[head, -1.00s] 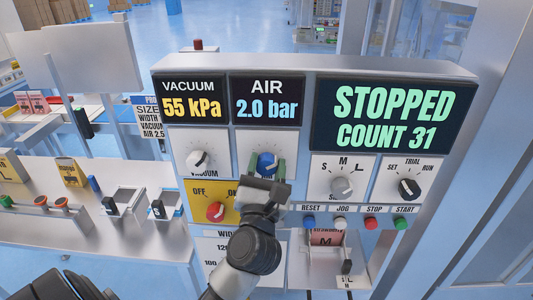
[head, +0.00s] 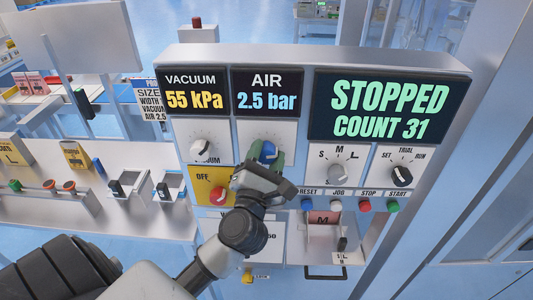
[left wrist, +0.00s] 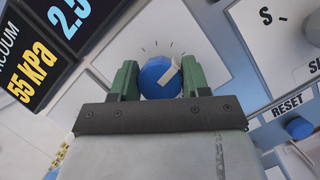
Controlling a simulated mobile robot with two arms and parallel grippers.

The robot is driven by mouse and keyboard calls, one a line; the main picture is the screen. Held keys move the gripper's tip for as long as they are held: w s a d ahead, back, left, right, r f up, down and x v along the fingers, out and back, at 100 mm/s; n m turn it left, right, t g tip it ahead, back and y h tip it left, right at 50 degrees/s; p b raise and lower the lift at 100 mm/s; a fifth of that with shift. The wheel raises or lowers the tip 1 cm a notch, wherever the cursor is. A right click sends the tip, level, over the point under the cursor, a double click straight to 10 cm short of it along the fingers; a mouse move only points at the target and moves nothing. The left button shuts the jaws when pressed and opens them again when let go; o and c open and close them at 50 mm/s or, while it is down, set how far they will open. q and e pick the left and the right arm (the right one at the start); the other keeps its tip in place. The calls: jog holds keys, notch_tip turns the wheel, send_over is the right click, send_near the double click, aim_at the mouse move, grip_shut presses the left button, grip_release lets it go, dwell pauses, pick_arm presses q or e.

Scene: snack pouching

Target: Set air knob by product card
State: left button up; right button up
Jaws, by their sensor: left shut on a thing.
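The blue air knob (head: 268,150) sits on a white plate under the AIR display (head: 267,91), which reads 2.5 bar. My left gripper (head: 268,158) is shut on the knob. In the left wrist view its green fingers hold the blue knob (left wrist: 160,77) from both sides, and the knob's white pointer mark is turned to the upper right. The product card (head: 150,106) stands behind the panel at the left. Its visible lines read SIZE, WIDTH, VACUUM and AIR 2.5, and its right side is hidden by the panel. My right gripper is not seen.
The vacuum knob (head: 200,148) is left of the air knob, below the 55 kPa display. The size knob (head: 337,173) and mode knob (head: 401,174) are to the right, above several push buttons.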

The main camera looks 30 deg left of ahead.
pick_arm(q)
jog(key=o, duration=0.9)
jog(key=shift+s+d+f, duration=0.1)
jog(key=shift+s+f, duration=0.1)
jog(key=shift+s, duration=0.05)
jog(key=b+v, duration=0.4)
jog(key=v, duration=0.6)
jog(key=shift+s, duration=0.1)
